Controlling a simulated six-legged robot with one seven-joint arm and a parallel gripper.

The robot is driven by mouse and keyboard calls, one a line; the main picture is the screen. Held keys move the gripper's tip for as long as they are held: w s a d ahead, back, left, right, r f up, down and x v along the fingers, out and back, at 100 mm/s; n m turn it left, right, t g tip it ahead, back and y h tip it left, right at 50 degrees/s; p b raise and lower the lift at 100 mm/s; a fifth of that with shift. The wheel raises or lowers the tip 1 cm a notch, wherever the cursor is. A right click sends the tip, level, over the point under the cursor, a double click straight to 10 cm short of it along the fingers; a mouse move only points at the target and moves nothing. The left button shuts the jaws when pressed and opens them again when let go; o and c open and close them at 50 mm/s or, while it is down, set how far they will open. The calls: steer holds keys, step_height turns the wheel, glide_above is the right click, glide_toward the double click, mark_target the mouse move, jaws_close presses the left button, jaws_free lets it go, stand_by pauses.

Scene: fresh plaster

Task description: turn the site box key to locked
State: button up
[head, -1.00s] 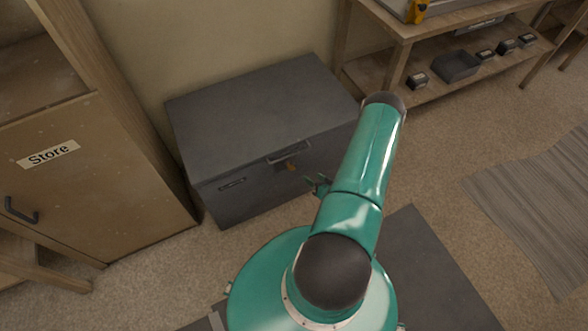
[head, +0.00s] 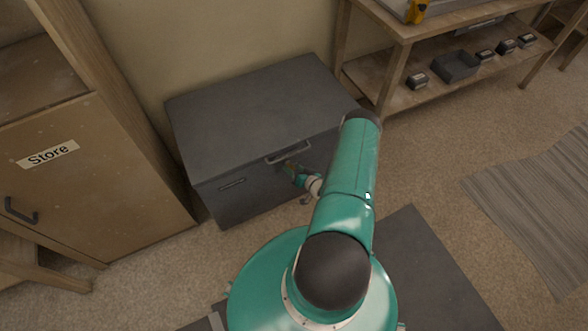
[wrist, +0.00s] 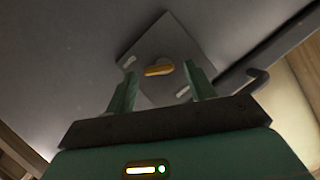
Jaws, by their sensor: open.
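The site box (head: 255,115) is a dark grey chest against the wall in the head view, its lid down. Its key (wrist: 159,69) is a small yellow bar on a grey square plate (wrist: 165,45) in the wrist view. Two small pale marks sit on the plate, one on each side of the key; I cannot read them. My gripper (wrist: 158,82) is open, its two green fingers on either side of the key. I cannot tell if they touch it. In the head view my gripper (head: 287,168) is at the box front, under the handle, and hides most of the key.
A bar handle (head: 289,153) sits just above my gripper on the box front. A wooden cupboard (head: 75,160) marked "Store" stands to the left. A workbench (head: 400,60) with a low shelf of small dark boxes stands to the right. The floor right of my arm is open.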

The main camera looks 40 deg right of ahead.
steer(key=shift+w+f, duration=0.15)
steer(key=shift+w, duration=0.2)
steer(key=c, duration=1)
